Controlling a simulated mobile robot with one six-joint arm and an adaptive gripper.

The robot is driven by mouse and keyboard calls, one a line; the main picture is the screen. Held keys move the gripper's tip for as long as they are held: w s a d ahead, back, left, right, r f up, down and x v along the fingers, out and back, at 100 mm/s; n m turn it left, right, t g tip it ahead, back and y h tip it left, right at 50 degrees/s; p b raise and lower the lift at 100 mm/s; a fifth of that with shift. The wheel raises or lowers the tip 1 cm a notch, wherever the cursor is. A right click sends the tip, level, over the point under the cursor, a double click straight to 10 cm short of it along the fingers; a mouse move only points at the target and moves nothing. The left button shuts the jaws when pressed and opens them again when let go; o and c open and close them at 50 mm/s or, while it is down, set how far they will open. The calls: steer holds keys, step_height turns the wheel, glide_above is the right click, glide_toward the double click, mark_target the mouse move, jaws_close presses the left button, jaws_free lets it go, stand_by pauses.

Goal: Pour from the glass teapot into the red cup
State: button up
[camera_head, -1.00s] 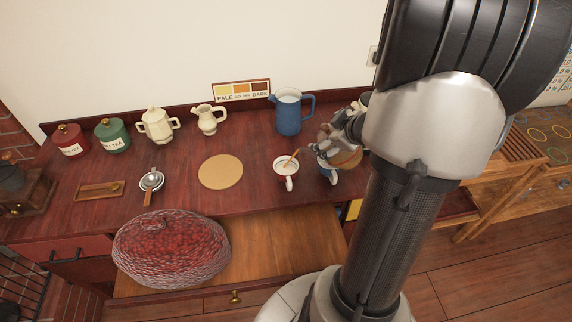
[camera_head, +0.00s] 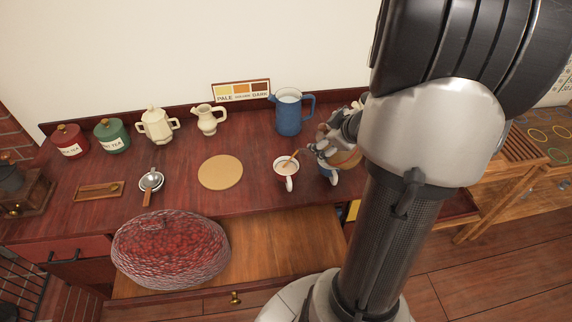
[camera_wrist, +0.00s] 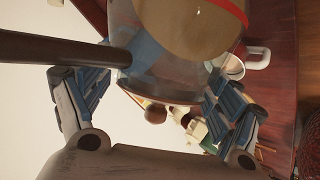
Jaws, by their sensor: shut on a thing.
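The glass teapot (camera_head: 347,158), with amber-brown liquid inside, is in my gripper (camera_head: 338,130), just right of the cups. In the wrist view the teapot (camera_wrist: 160,88) fills the top middle, with a dark handle (camera_wrist: 60,48) running in from the left. My gripper (camera_wrist: 155,92) is shut on the teapot; the exact contact is unclear. The red cup (camera_head: 287,174), white inside with a red rim, stands upright on the counter left of the teapot. A thin orange-brown streak slants at its mouth; I cannot tell whether it is liquid or a stick. The teapot's spout is hard to make out.
A blue cup (camera_head: 329,178) stands close beside the red cup, below the teapot. A blue jug (camera_head: 289,118) stands behind. A round cork mat (camera_head: 220,172) and a strainer (camera_head: 151,182) lie to the left. A red mesh dome (camera_head: 170,250) is at front left.

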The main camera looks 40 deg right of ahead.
steer(key=shift+w, duration=0.1)
stand_by(0.7)
steer(key=s+d+t+y+p, duration=0.1)
steer(key=p, duration=0.1)
steer(key=s+d+m+t+p, duration=0.1)
steer(key=s+d+p, duration=0.1)
steer(key=p, duration=0.1)
steer(key=s+d+m+t+y+p, duration=0.1)
steer(key=s+d+t+p, duration=0.1)
steer(key=p, duration=0.1)
steer(key=shift+s+f+y, duration=0.2)
steer(key=shift+s+y, duration=0.05)
steer(key=shift+y, duration=0.05)
steer(key=shift+s+d+r+m+t+y+p, duration=0.35)
steer(key=shift+s+d+m+t+p, duration=0.25)
steer(key=shift+d+t+p, duration=0.15)
